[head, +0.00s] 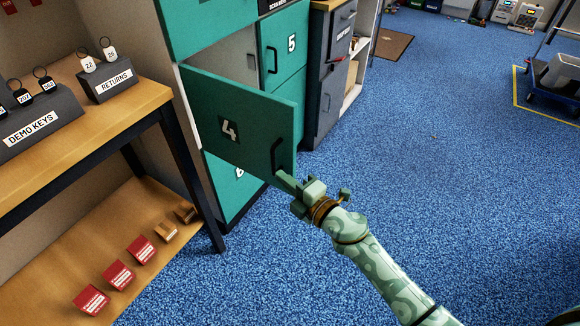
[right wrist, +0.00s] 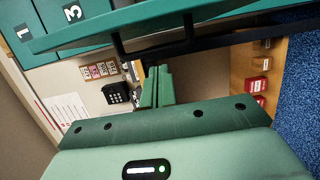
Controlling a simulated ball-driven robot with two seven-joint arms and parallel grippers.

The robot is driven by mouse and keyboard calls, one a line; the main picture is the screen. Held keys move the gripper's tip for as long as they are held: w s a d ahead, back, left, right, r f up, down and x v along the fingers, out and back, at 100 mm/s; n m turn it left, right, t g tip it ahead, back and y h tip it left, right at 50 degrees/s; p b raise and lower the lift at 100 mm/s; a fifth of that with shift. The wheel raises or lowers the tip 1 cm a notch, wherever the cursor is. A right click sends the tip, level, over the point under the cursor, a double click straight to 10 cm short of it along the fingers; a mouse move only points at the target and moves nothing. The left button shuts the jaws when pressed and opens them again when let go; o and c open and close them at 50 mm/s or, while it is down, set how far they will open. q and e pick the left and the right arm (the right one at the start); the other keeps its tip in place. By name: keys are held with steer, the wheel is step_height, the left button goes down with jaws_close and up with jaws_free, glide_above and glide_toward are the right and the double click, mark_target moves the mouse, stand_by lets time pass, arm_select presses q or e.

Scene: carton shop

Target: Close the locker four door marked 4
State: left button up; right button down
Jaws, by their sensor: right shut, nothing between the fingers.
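The teal locker door marked 4 (head: 228,130) stands open, swung out from the locker bank in the head view. Its black handle (head: 278,155) is near the free edge. My right gripper (head: 286,182) is shut and empty, with its fingertips close to the lower end of that handle and the door's lower free corner. I cannot tell whether it touches. In the right wrist view the shut fingers (right wrist: 157,87) show below a teal panel edge (right wrist: 150,22). My left gripper is not in view.
Locker 5 (head: 290,42) and the lower locker door (head: 230,190) look shut. A wooden bench (head: 130,112) with key stands is at left, red boxes (head: 119,275) on its lower shelf. A dark cabinet (head: 328,85) stands beyond the lockers.

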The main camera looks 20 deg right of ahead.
mark_target(291, 166)
steer(key=shift+w+d+b, duration=0.3)
steer(key=shift+w+d, duration=0.35)
steer(key=shift+w, duration=0.35)
steer(key=shift+w+d+b, duration=0.25)
steer(key=shift+w+d, duration=0.4)
steer(key=shift+w, duration=0.35)
